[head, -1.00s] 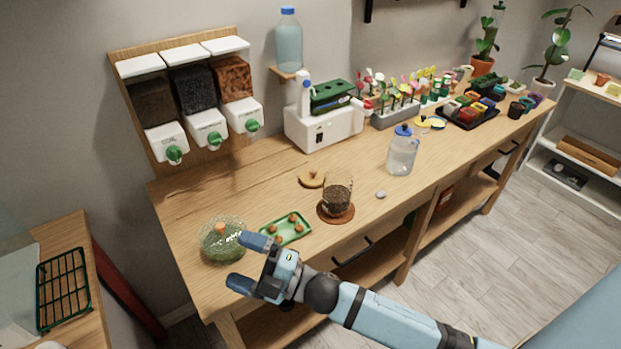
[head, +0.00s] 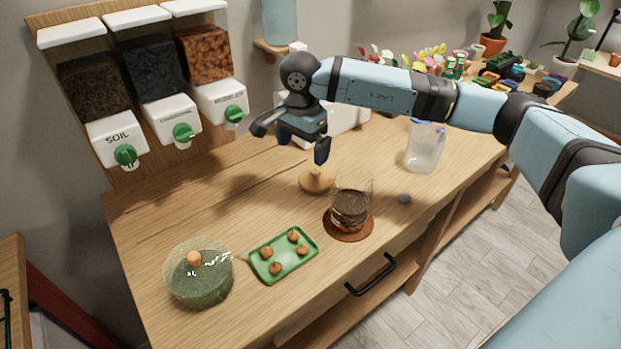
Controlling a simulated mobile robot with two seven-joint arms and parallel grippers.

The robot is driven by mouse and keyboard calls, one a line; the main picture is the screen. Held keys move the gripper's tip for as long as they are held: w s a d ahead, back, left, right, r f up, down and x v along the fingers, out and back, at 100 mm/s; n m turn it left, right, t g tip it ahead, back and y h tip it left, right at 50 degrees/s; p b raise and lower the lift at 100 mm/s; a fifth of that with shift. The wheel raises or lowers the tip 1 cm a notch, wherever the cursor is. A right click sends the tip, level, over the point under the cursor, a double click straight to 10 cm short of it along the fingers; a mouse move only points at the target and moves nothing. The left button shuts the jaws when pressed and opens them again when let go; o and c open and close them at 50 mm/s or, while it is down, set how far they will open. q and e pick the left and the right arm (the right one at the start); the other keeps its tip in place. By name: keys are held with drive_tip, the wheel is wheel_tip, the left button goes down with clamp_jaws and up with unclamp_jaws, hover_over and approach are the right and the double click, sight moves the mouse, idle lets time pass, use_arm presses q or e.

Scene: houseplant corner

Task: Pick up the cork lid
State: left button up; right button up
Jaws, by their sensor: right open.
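The cork lid (head: 313,183) is a round tan disc with a small knob, lying on the wooden bench behind the glass jar. My right gripper (head: 291,144) is above and slightly left of the lid in the picture, pointing down. Its fingers are apart, with nothing visible between them. A fingertip shows just above the lid's knob; I cannot tell how much clearance there is. The glass jar (head: 350,208), partly filled with dark soil, stands on a brown round coaster (head: 348,232) in front of the lid. My left gripper does not show.
A green tray (head: 270,247) with several small clay-coloured balls and a glass bowl (head: 199,283) of green material stand at front left. A grey pebble (head: 404,198) and a clear jug (head: 425,148) are to the right. Wall dispensers (head: 183,130) hang at left.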

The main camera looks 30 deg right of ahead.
sight(315, 171)
drive_tip(key=shift+h, duration=0.7)
drive_tip(key=d+f, duration=0.1)
drive_tip(key=f, duration=0.3)
drive_tip(key=w+d+f, duration=0.1)
drive_tip(key=d+f, duration=0.1)
drive_tip(key=f, duration=0.2)
drive_tip(key=d+f, duration=0.1)
drive_tip(key=f, duration=0.3)
drive_tip(key=shift+w+d+f+b, duration=0.15)
drive_tip(key=shift+w+d+b, duration=0.05)
drive_tip(key=shift+d+b, duration=0.1)
drive_tip(key=c, duration=0.7)
